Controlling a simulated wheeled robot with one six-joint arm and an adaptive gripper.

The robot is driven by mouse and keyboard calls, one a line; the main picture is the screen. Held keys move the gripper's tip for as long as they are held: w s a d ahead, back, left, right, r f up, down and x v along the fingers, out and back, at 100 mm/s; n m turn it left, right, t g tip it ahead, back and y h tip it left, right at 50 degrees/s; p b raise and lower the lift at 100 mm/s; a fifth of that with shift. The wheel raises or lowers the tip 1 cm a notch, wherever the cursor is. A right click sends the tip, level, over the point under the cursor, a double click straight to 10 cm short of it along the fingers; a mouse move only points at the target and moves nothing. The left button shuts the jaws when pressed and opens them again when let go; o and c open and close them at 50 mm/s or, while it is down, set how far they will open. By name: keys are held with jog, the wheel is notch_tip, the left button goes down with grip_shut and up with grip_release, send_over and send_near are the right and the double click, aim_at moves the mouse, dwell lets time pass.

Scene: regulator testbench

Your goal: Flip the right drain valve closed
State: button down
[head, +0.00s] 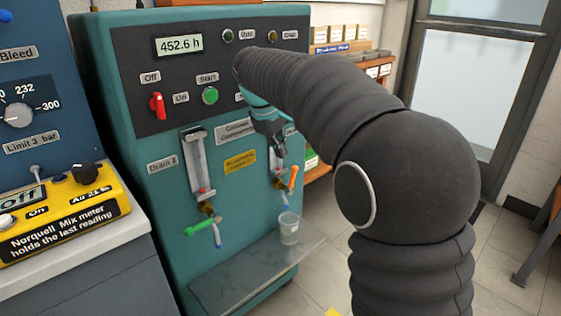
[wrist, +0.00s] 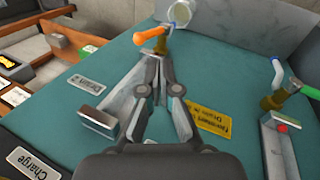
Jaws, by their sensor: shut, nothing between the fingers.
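The right drain valve has an orange handle (head: 293,178), which stands steeply up beside its brass body in the head view. In the wrist view the same orange handle (wrist: 149,36) points left from the brass body (wrist: 163,46), just beyond the fingertips. My gripper (head: 279,150) is in front of the right gauge, above the valve. In the wrist view my gripper (wrist: 158,62) is shut and empty, its tips close to the valve; I cannot tell if they touch it. The gripper partly hides the right gauge.
The left drain valve has a green handle (head: 199,226). A clear cup (head: 289,228) stands on the metal shelf (head: 235,277) below the right valve. A red switch (head: 157,106) and green button (head: 210,95) sit higher on the teal machine. Open floor lies right.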

jog(key=shift+s+r, duration=0.1)
jog(key=shift+r, duration=0.8)
jog(key=s+d+m+y, duration=0.1)
jog(key=s+d+m, duration=0.3)
jog(key=s, duration=0.5)
jog(key=s+d+m+y, duration=0.1)
jog(key=s+d, duration=0.4)
jog(key=s, duration=0.4)
jog(key=s+d+f+m+t, duration=0.1)
jog(key=s+f+m, duration=0.1)
jog(key=s+f, duration=0.3)
jog(key=s+d+f+m+t, duration=0.1)
jog(key=s+f, duration=0.4)
jog(key=s, duration=0.5)
jog(key=shift+d+f+m+y, duration=0.15)
jog(key=shift+d+m+y, duration=0.3)
jog(key=shift+m, duration=0.55)
jog(key=shift+d, duration=0.1)
